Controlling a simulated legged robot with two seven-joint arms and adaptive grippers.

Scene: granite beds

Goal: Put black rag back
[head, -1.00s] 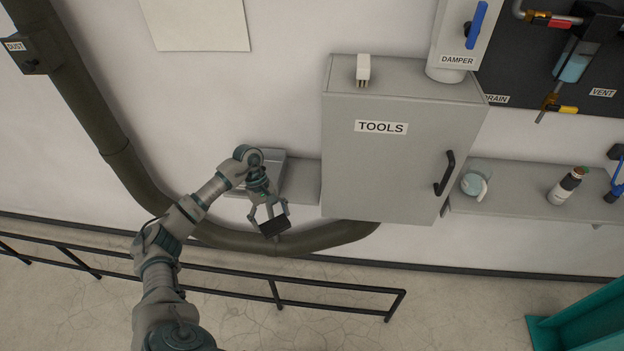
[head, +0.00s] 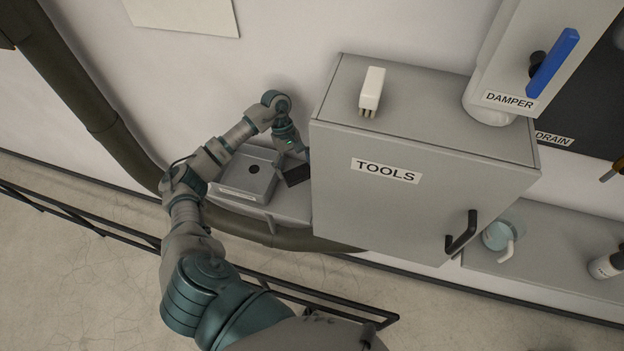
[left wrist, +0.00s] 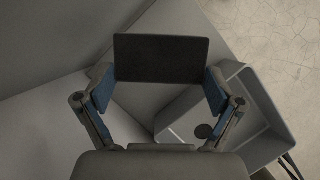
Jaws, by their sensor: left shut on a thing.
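My left gripper (head: 296,158) is shut on the black rag (head: 295,176), a flat dark rectangle. It is close to the left side of the TOOLS cabinet, above the shelf beside a grey box. In the left wrist view the rag (left wrist: 160,60) spans between the two blue-padded fingers of my left gripper (left wrist: 159,84). I cannot tell if the rag touches the shelf; the cabinet's edge partly hides the gripper. My right gripper is not in view.
The grey box (head: 243,176) with a dark round spot sits on the wall shelf (head: 289,205), left of the closed TOOLS cabinet (head: 400,185). A black railing (head: 85,222) runs below.

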